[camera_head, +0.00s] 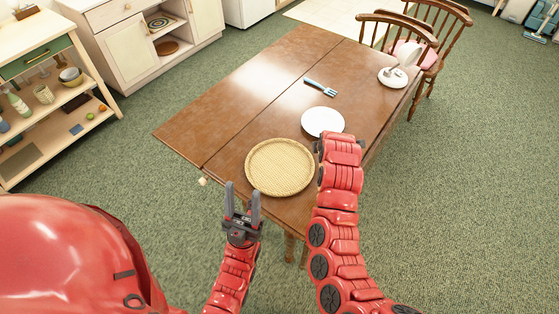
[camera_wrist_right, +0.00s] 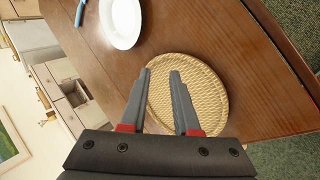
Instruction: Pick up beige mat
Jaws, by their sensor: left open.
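The beige mat (camera_head: 280,166) is round and woven with a raised rim. It lies flat at the near end of the brown wooden table (camera_head: 262,84). My left gripper (camera_head: 242,190) is open and empty, just off the table's near edge and to the lower left of the mat. My right arm reaches along the mat's right side in the head view, where its gripper is mostly hidden. In the right wrist view my right gripper (camera_wrist_right: 161,71) is open, its fingers apart in front of the mat (camera_wrist_right: 205,90). I cannot tell if they touch it.
A smaller white plate (camera_head: 392,77) with items sits near the far right edge. Wooden chairs (camera_head: 398,30) stand at the far end. The table's left half is clear.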

